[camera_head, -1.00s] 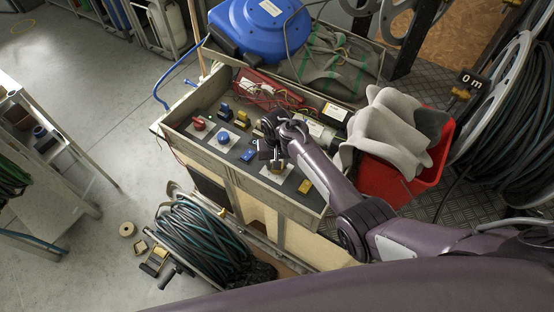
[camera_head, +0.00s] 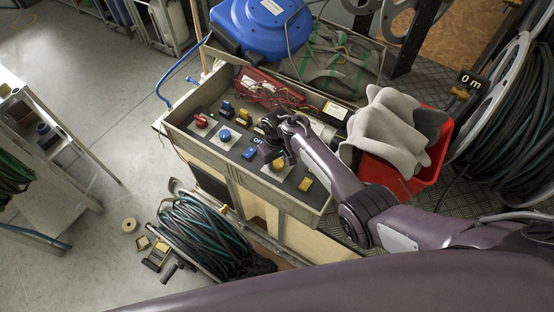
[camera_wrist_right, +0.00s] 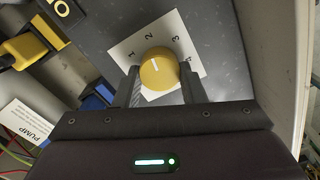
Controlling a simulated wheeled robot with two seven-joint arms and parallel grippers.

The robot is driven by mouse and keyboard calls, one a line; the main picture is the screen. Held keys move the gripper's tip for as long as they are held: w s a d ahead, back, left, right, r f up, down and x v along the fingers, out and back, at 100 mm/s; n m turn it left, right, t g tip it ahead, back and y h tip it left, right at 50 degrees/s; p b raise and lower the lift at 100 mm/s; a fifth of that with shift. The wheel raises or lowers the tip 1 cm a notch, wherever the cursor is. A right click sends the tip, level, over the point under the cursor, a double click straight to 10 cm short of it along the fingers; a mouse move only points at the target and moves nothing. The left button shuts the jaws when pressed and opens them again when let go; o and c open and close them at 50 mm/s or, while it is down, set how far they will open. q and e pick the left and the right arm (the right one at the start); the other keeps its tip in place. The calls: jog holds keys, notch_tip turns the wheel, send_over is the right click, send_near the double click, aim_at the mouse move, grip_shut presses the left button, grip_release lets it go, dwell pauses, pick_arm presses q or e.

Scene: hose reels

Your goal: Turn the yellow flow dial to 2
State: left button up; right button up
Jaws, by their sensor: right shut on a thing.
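The yellow flow dial (camera_head: 278,165) sits on a white plate on the control panel. In the right wrist view the dial (camera_wrist_right: 158,72) is round, with a white mark pointing up and slightly left, roughly toward the printed 2 (camera_wrist_right: 149,37). The numbers 1, 3 and 4 also show on the plate. My right gripper (camera_head: 273,158) is down at the dial; in the wrist view its fingers (camera_wrist_right: 161,88) lie one on each side, shut on it. My left gripper is not in view.
A red bin (camera_head: 395,178) with grey cloth stands to the right. A sign (camera_head: 470,82) reads 0 m.

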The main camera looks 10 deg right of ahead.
aim_at(277, 162)
jog(key=o, duration=1)
jog(key=shift+r, duration=0.1)
jog(key=shift+r, duration=3.8)
